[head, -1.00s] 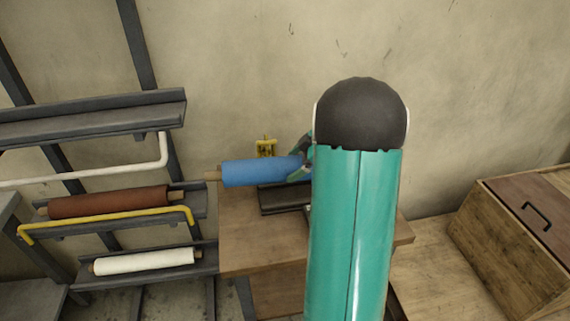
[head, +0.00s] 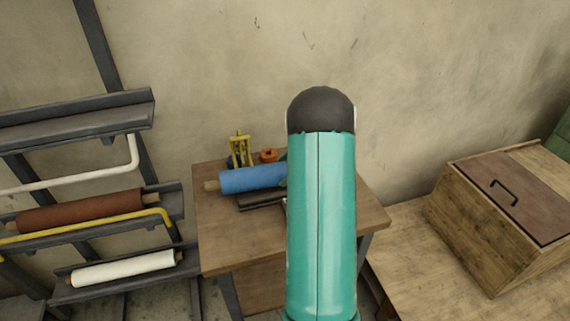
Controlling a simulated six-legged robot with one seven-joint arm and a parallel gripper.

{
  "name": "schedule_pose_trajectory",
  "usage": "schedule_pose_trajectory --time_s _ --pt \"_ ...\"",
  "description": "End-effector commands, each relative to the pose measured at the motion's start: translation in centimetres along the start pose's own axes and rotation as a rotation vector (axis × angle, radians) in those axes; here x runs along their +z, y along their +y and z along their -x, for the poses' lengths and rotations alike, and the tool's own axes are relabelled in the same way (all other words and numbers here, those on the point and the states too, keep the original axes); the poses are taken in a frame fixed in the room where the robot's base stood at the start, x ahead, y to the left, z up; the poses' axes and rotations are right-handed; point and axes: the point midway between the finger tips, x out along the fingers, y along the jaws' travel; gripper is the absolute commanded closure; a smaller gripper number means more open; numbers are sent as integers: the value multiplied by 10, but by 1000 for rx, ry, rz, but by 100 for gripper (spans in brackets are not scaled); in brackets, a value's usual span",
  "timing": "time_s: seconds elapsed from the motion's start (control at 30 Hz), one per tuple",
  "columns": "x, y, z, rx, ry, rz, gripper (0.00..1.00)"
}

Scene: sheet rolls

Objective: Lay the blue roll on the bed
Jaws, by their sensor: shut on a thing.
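The blue roll (head: 250,180) is level above the wooden table, its left wooden core end sticking out. My gripper (head: 283,172) is shut on the roll near its right end; my teal arm hides most of the gripper and the roll's right end. The bed, a dark tray-like piece (head: 262,200), lies on the table just below the roll. I cannot tell whether the roll touches it.
A rack at the left holds a brown roll (head: 80,211) and a white roll (head: 123,268), with a white bar and a yellow bar (head: 100,226). A yellow stand (head: 239,148) and an orange object (head: 268,155) sit behind the roll. A wooden box (head: 500,215) stands at the right.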

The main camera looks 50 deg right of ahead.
Motion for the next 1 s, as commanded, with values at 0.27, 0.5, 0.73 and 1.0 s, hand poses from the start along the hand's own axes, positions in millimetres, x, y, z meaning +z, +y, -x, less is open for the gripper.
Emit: schedule_pose_trajectory --time_s 0.27,0.5,0.73,1.0 --pt "8 -4 -9 -4 -7 -16 12" --pt "6 -3 -7 -2 -5 -11 0" --pt "6 -2 10 1 -5 -9 0" --pt "5 -1 66 3 -5 -8 0"
